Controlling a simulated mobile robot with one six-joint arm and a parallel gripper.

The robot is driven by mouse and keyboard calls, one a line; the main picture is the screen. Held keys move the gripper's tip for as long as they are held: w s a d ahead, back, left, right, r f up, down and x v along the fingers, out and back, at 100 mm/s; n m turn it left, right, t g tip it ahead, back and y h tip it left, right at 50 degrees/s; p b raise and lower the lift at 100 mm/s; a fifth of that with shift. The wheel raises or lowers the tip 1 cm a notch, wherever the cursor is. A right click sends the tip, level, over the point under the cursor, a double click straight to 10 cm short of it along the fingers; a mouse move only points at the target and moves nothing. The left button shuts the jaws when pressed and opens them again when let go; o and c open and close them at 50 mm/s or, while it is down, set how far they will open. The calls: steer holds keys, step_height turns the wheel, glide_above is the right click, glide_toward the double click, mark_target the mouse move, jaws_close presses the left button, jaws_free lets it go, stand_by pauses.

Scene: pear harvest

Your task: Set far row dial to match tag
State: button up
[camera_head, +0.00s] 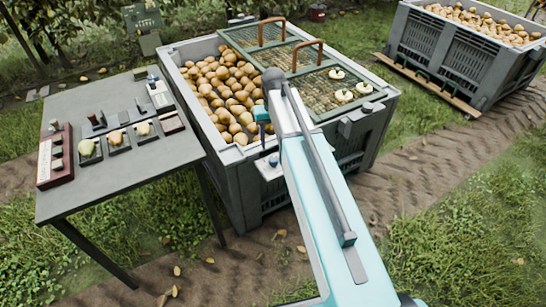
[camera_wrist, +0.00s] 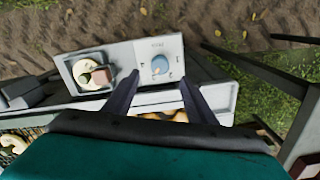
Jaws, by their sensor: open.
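A pale panel (camera_wrist: 145,52) is fixed at the bin's rim, with a round blue dial (camera_wrist: 160,66) on it. Small marks surround the dial, and a small orange mark shows at its lower edge. The print above it is too small to read. The panel also shows in the head view (camera_head: 267,171), below my gripper (camera_head: 263,132). In the wrist view my gripper (camera_wrist: 158,84) is open and empty, its fingertips to either side of the dial's lower edge. I cannot tell whether they touch it. No readable tag shows.
The bin (camera_head: 226,178) holds many pears and mesh trays (camera_head: 290,62). A table (camera_head: 120,180) with samples stands left. In the wrist view, a recess (camera_wrist: 75,70) beside the dial holds a cream round thing and a pinkish block. A second bin (camera_head: 440,52) stands back right.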

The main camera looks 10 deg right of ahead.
mark_target(274, 158)
steer(key=shift+f, duration=4.4)
steer(key=shift+c, duration=0.4)
steer(key=c, duration=1)
steer(key=shift+o, duration=0.2)
